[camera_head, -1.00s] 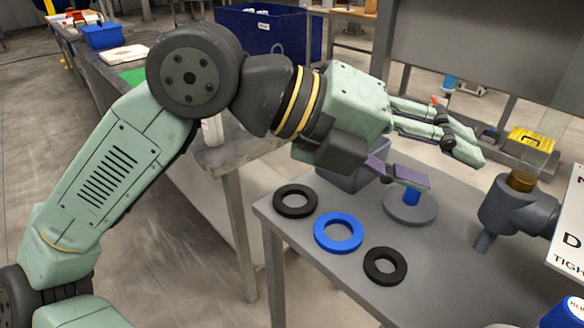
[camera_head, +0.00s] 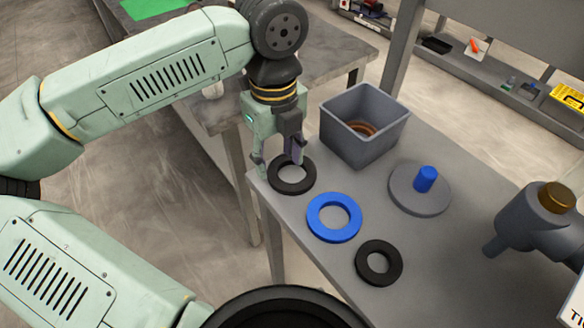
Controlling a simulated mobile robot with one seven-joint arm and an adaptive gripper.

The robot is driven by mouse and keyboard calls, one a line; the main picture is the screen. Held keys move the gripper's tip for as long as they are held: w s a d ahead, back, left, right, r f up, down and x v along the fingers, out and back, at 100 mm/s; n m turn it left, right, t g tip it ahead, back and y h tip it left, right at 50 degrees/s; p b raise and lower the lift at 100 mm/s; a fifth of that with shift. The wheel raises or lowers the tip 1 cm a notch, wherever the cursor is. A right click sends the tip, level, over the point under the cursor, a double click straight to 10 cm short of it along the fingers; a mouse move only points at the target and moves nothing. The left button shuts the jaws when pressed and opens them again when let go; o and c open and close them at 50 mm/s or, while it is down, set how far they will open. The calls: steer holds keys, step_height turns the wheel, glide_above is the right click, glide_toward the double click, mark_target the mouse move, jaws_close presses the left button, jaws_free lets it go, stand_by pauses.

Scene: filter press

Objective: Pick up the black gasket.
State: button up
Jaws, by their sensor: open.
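Two black rings lie flat on the grey table. One black gasket (camera_head: 291,188) is near the table's left corner, and a smaller-looking black ring (camera_head: 379,279) is nearer the front. A blue ring (camera_head: 333,233) lies between them. My gripper (camera_head: 277,164) points down over the left part of the black gasket at the corner. Its fingers are apart, one at the outer left side of the ring and one near its far rim. The gripper covers part of that rim. I cannot tell whether the fingers touch it. Nothing is held.
A grey open box (camera_head: 352,144) with a copper-coloured ring inside stands just right of my gripper. A grey disc (camera_head: 415,200) with a blue peg is further right. A grey pipe fitting (camera_head: 525,228) with a brass top stands at the right. The table's left edge is close to the gasket.

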mark_target(279, 180)
steer(key=shift+w+f+p, duration=0.15)
steer(key=shift+f+p, duration=0.35)
steer(key=shift+f, duration=1.05)
steer(key=shift+w+f+p, duration=0.15)
steer(key=shift+f+p, duration=0.35)
steer(key=shift+f, duration=1)
steer(key=shift+c, duration=0.3)
jaws_close()
